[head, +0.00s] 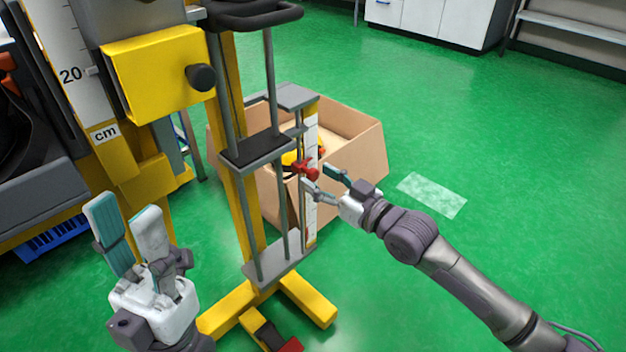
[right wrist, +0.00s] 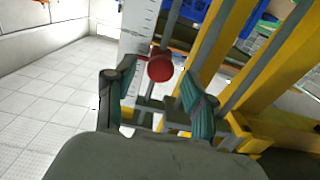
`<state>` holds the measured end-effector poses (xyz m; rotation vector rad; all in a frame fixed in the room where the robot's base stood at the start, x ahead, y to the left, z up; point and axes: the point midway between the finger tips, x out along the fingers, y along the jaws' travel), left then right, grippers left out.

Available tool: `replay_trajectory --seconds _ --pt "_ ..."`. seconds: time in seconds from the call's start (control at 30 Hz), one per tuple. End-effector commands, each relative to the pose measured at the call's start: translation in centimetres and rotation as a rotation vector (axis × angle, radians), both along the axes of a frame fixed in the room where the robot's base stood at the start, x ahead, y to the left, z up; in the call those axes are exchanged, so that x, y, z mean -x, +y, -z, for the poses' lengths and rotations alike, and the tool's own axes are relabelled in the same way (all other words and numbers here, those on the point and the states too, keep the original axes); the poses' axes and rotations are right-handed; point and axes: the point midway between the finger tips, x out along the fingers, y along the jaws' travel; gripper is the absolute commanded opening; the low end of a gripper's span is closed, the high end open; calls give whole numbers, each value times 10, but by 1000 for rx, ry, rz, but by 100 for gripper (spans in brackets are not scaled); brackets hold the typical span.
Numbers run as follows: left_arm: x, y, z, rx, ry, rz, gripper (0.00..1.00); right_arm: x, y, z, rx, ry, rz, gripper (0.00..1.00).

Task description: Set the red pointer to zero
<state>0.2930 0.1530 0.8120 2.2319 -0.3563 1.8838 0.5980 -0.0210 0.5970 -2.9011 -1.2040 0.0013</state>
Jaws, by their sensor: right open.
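The red pointer (head: 308,171) sits partway up a white vertical scale (head: 311,135) on the drop tower in the head view. In the right wrist view the pointer's round red knob (right wrist: 160,67) lies between the fingertips, in front of the ruled scale (right wrist: 138,28). My right gripper (head: 322,178) is open at the pointer, one finger on each side; I cannot tell whether either finger touches it. It also shows in the right wrist view (right wrist: 152,92). My left gripper (head: 128,225) is open and empty at the lower left, apart from the tower.
A cardboard box (head: 345,150) stands behind the scale. The tower's yellow post (head: 240,170) and grey rods stand left of the pointer. A black plate (head: 255,150) rides on the rods.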

Motion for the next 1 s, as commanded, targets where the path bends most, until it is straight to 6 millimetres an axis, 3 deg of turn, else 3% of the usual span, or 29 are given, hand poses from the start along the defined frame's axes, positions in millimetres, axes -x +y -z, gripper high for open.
replay_trajectory --seconds 0.2,0.53,0.87,1.0 --pt "-2 -1 -3 -2 -27 -1 39 -16 15 1 0 -1 1 54" --pt "-3 -1 -4 -3 -29 -2 39 -18 18 0 1 0 1 54" --pt "-3 -1 -4 -2 -29 -1 39 -18 17 0 1 -1 1 1" --pt "-3 -1 -4 -2 -29 -1 39 -18 17 0 1 -1 1 0"
